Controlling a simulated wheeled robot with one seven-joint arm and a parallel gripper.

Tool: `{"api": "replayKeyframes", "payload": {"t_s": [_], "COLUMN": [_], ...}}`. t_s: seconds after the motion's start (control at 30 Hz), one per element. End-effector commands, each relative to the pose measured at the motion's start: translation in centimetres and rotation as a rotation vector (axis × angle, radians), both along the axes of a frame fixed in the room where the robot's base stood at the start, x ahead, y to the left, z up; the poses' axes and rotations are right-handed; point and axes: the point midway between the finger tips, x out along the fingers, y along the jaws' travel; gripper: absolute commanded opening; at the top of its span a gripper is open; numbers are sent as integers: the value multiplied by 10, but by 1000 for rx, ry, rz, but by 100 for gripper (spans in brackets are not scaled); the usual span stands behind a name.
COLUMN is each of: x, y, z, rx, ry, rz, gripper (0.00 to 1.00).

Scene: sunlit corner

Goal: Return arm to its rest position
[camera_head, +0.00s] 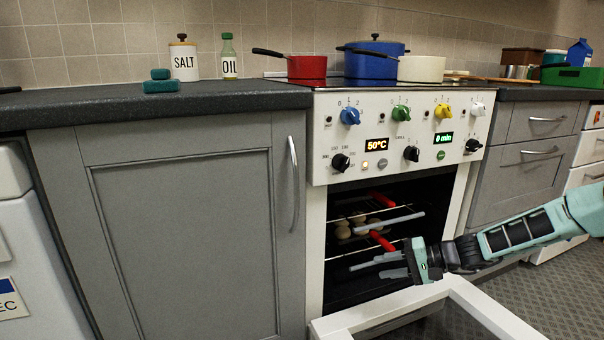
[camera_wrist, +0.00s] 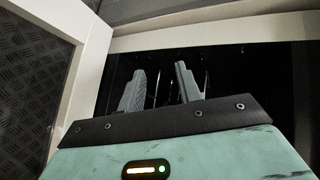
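My teal arm reaches in from the right in the head view, and my gripper (camera_head: 378,266) is at the opening of the oven (camera_head: 405,135), above its lowered door (camera_head: 430,307). The two grey fingers are apart with nothing visible between them. In the wrist view my gripper (camera_wrist: 160,85) also shows two separated fingers pointing into the dark oven, with the white door frame (camera_wrist: 92,60) at the left. Inside the oven, a rack with red-ended handles (camera_head: 383,241) holds several round pale items (camera_head: 362,226).
Grey cabinets (camera_head: 190,230) flank the oven. A red pan (camera_head: 306,67), a blue pot (camera_head: 372,60) and a cream pan (camera_head: 421,69) stand on the hob. A salt jar (camera_head: 184,62) and an oil bottle (camera_head: 228,60) stand on the left counter. Floor (camera_head: 560,290) at the right looks clear.

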Motion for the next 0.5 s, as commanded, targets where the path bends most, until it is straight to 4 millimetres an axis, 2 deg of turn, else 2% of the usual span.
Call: {"api": "replayKeyframes", "payload": {"t_s": [0.03, 0.1, 0.2, 0.33, 0.5], "x": [-19, -48, -92, -152, -229], "y": [29, 60, 95, 127, 144], "z": [15, 31, 52, 76, 105], "rx": [-56, -128, -241, -395, -606], "ry": [3, 16, 29, 31, 8], "rz": [92, 202, 346, 508, 672], "gripper": [35, 35, 35, 35, 35]}}
